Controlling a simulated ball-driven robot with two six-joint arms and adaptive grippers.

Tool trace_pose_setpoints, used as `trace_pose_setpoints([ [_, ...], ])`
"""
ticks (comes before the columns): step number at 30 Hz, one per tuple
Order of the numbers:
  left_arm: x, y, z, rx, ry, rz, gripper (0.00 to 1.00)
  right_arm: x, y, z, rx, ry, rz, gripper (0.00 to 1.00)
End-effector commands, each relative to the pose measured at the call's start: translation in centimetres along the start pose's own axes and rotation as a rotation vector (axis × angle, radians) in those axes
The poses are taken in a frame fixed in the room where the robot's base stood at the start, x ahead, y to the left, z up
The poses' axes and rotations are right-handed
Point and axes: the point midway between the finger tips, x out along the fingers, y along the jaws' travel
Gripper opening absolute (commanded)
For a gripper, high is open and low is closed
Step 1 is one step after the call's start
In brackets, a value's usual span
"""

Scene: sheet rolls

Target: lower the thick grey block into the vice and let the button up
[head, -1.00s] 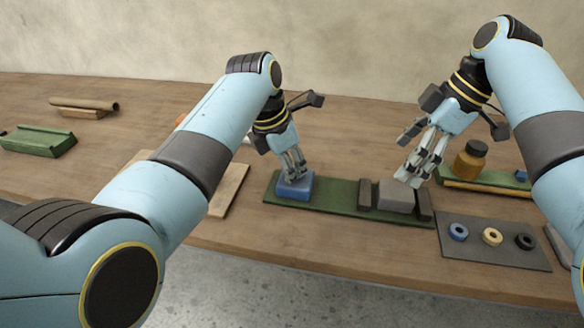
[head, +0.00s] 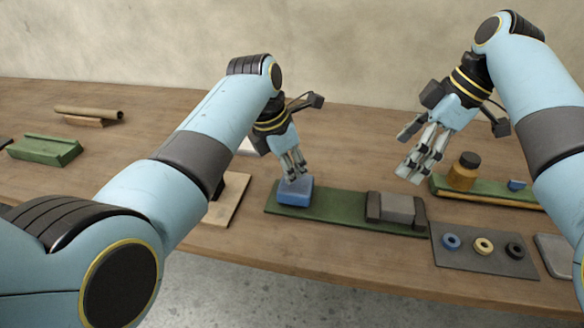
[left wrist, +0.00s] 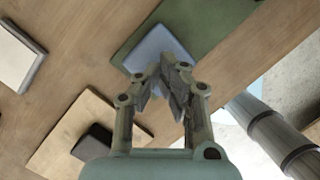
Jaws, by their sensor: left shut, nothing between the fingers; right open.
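The thick grey block (head: 398,208) sits low between the two dark jaws of the vice (head: 373,207), at the right end of a long green base (head: 335,205). The blue button (head: 295,192) is at the base's left end. My left gripper (head: 294,178) is shut and empty, its fingertips at the button's top; whether they still press it I cannot tell. The left wrist view shows the shut fingers (left wrist: 160,85) over the pale blue button (left wrist: 160,45). My right gripper (head: 411,177) is open and empty, above the block and apart from it.
A dark mat (head: 475,265) with blue, cream and black rings lies front right. An amber jar (head: 463,172) stands on a green tray behind it. A green block (head: 45,150) and a brown roll (head: 90,112) are far left. A wooden board (head: 228,200) lies left of the base.

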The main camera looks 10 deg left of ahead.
Motion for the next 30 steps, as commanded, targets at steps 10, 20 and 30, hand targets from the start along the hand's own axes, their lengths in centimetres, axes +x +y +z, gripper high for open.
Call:
trace_pose_setpoints([
  [10, -2.1, 0.0, 0.7, 0.000, -0.002, 0.001, 0.00, -2.4, 0.1, -1.0, -0.001, 0.000, 0.003, 0.87],
  [20, -3.9, -0.1, 1.2, 0.000, -0.002, 0.001, 0.00, -4.5, 0.1, -1.8, -0.002, 0.000, 0.006, 0.87],
  [30, -5.5, -0.1, 1.8, 0.000, -0.001, 0.001, 0.00, -6.4, 0.2, -2.7, -0.003, 0.000, 0.007, 0.87],
])
